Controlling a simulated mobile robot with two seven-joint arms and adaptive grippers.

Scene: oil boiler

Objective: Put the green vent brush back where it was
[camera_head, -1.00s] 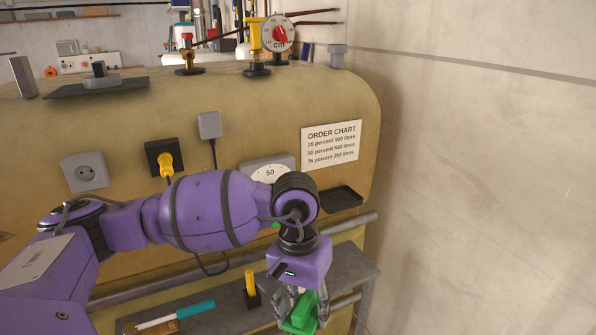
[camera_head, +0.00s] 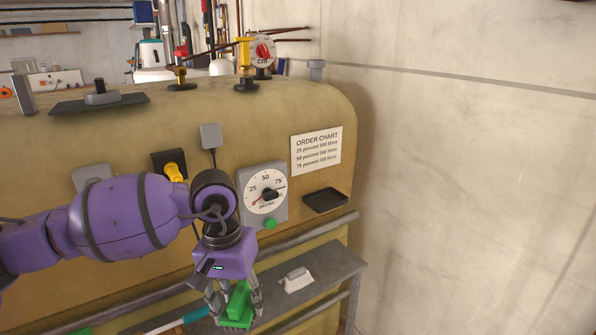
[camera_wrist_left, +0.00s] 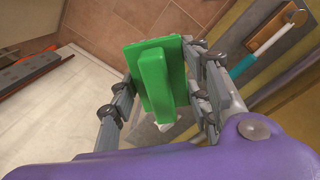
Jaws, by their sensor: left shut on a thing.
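The green vent brush (camera_head: 238,304) is a bright green block with a raised grip. My left gripper (camera_head: 236,297) is shut on it, and both are in front of or over the grey shelf (camera_head: 330,268) below the boiler. From the head I cannot tell whether the brush touches the shelf. In the left wrist view the brush (camera_wrist_left: 155,78) lies between the fingers (camera_wrist_left: 160,95), its flat plate on the far side. The shelf part behind the gripper is hidden. My right gripper is not in view.
A brush with a turquoise handle (camera_head: 195,315) lies to the left. A rail (camera_head: 310,235) runs above the shelf. The dial gauge (camera_head: 265,195) and black tray (camera_head: 325,200) are on the boiler (camera_head: 300,105).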

